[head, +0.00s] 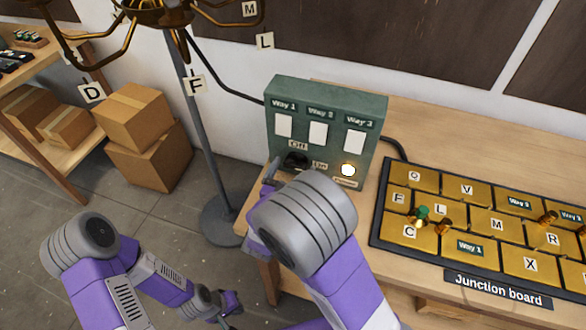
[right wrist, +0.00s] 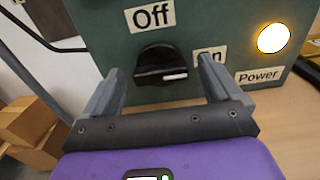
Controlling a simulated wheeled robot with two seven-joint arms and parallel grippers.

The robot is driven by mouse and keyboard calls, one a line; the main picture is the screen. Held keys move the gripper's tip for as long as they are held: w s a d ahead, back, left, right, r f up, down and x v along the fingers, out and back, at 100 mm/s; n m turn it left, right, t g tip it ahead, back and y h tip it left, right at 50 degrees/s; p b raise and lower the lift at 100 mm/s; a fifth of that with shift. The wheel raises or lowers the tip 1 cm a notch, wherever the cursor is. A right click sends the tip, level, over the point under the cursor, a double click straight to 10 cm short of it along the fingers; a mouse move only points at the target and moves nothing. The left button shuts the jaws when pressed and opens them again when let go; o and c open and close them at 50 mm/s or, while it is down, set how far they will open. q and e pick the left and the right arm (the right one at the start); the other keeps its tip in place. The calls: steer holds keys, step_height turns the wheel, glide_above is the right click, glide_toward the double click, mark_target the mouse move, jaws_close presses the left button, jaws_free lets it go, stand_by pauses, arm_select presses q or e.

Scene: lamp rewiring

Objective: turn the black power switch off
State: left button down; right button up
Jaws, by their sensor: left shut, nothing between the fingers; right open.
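The black power switch (right wrist: 160,66) is a round knob on the front of the green control box (head: 328,110). Its white mark points right, towards the partly covered "On" label (right wrist: 211,57); the "Off" label (right wrist: 151,15) is above it. The power lamp (right wrist: 272,38) to its right glows. In the head view the switch (head: 296,160) is partly hidden by my right arm. My right gripper (head: 271,172) is open, its fingers at either side of the knob in the wrist view, with gaps visible. My left gripper (head: 230,303) is shut and empty, low beside the table.
The box stands on a wooden table (head: 462,142). A junction board (head: 470,285) with lettered brass tiles lies to its right. A lamp stand (head: 196,130) rises left of the table. Cardboard boxes (head: 137,115) are at the left. A black cable runs to the box.

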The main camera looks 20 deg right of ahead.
steer(key=shift+w+d, duration=0.2)
steer(key=shift+w, duration=0.1)
steer(key=c, duration=1.1)
steer(key=shift+o, duration=0.2)
steer(key=shift+r+n+p, duration=0.15)
steer(key=shift+n+p, duration=0.45)
steer(key=shift+p, duration=0.4)
steer(key=n+p, duration=1.1)
steer(key=p, duration=0.3)
steer(key=shift+a, duration=0.15)
steer(key=n+p, duration=0.2)
steer(key=n, duration=0.1)
steer(key=shift+w+f, duration=0.1)
steer(key=shift+f, duration=0.1)
steer(key=shift+f+n+p, duration=0.15)
steer(key=shift+n+p, duration=0.8)
steer(key=shift+n, duration=0.35)
